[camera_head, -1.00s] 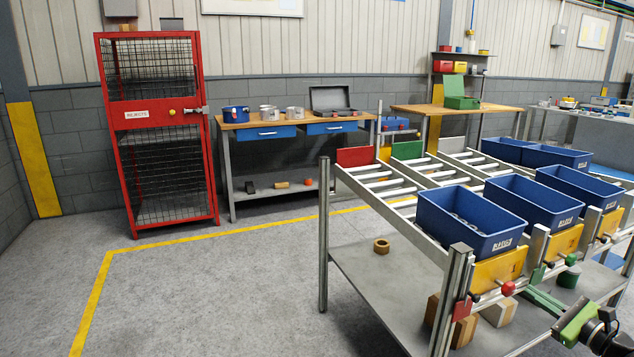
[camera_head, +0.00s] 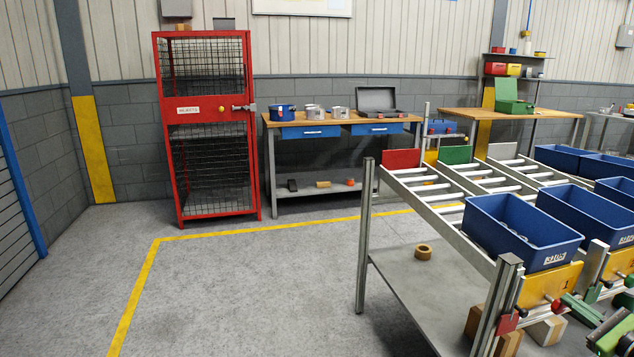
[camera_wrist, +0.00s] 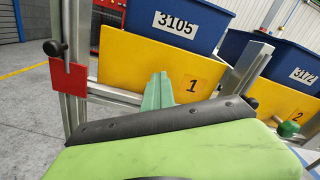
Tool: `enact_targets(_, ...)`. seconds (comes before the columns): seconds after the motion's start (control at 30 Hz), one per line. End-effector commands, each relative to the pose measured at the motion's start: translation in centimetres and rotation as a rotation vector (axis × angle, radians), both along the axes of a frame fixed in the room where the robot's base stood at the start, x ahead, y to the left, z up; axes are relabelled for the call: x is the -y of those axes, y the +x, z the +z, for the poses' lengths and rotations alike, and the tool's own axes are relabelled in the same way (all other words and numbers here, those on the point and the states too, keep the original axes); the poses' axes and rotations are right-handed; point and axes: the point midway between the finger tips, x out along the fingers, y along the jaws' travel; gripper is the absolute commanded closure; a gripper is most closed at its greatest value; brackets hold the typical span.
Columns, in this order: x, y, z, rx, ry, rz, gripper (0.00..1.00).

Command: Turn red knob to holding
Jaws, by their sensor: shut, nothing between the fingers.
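The small red knob (camera_head: 556,305) is on the front of the rack, below the yellow plate marked 1 (camera_head: 545,286). My gripper (camera_head: 566,301) is shut and empty, its green fingers close to the red knob in the head view; I cannot tell whether they touch. In the wrist view the shut green fingers (camera_wrist: 158,88) point at the yellow plate (camera_wrist: 125,60), and the red knob is not visible there. A red plate (camera_wrist: 70,76) with a black knob (camera_wrist: 53,48) is on the post to the left.
Blue bins (camera_head: 520,232) sit on the roller lanes above. A green knob (camera_wrist: 289,129) is to the right in the wrist view. A metal post (camera_head: 497,305) stands left of the red knob. A tape roll (camera_head: 423,252) lies on the lower shelf. Floor to the left is clear.

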Motion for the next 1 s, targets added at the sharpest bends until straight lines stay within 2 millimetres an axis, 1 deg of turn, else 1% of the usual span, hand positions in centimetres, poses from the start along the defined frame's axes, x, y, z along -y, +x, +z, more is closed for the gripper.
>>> enact_targets(0.27, -0.2, 0.0, -0.2, -0.004, -0.002, -0.001, 1.0)
enact_targets(1.0, -2.1, -0.4, -1.1, -0.003, -0.002, 0.002, 1.0)
